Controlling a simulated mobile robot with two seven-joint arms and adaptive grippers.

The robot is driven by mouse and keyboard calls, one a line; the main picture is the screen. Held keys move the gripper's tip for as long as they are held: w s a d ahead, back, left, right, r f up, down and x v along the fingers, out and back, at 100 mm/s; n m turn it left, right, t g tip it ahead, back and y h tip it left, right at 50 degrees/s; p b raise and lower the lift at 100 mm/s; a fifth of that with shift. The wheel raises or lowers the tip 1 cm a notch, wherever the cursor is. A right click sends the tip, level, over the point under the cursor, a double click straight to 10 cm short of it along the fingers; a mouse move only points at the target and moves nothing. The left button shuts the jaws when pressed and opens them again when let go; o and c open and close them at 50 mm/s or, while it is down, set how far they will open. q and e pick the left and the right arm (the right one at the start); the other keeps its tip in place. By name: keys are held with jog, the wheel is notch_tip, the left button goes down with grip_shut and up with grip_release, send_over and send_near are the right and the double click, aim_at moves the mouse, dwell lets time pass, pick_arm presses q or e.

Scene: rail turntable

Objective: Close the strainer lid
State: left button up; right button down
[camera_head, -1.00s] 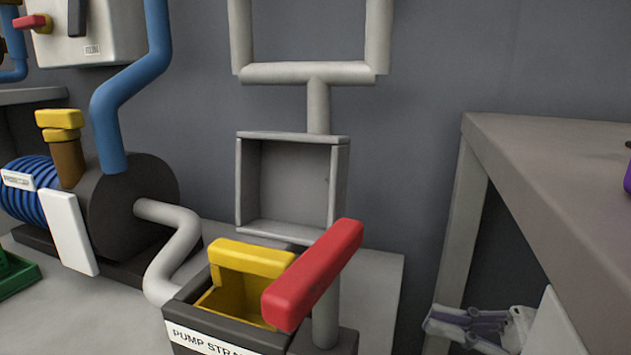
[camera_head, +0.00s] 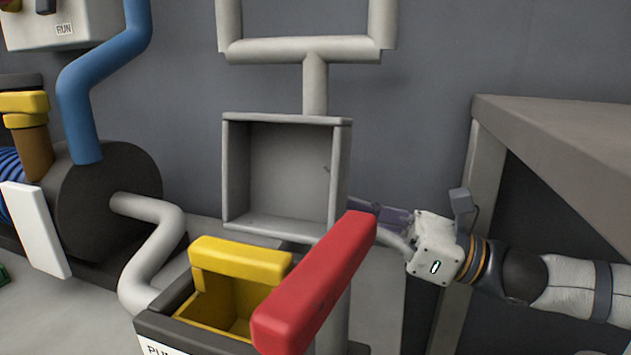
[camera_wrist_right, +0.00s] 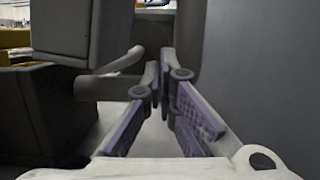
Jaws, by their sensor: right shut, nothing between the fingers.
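The pump strainer (camera_head: 166,322) is a dark box at the bottom of the head view, its top open on a yellow basket (camera_head: 243,322) with a yellow bar (camera_head: 240,262). What looks like its lid (camera_head: 290,185), a hollow grey square, stands upright behind it. My right gripper (camera_head: 378,212) is shut and empty just right of the upright lid; its tips are partly hidden by the red handle. In the right wrist view my fingers (camera_wrist_right: 164,85) come together beside a dark grey block, seemingly the lid (camera_wrist_right: 80,35). My left gripper is out of view.
A long red handle (camera_head: 315,285) slants up in front of the lid, at the strainer's right. A grey pipe (camera_head: 316,85) stands behind. A grey table (camera_head: 560,140) is at the right. The pump (camera_head: 110,195) is at the left; the wall (camera_wrist_right: 255,70) is close beside my gripper.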

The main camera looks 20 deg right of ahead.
aim_at(317, 174)
jog(key=a+r, duration=0.1)
jog(key=w+a+r, duration=0.1)
jog(key=r, duration=0.1)
jog(key=w+a+r, duration=0.1)
jog(key=a, duration=0.1)
jog(key=shift+w+r, duration=0.2)
jog(key=shift+w, duration=0.05)
jog(key=shift+r, duration=0.4)
jog(key=shift+r, duration=0.1)
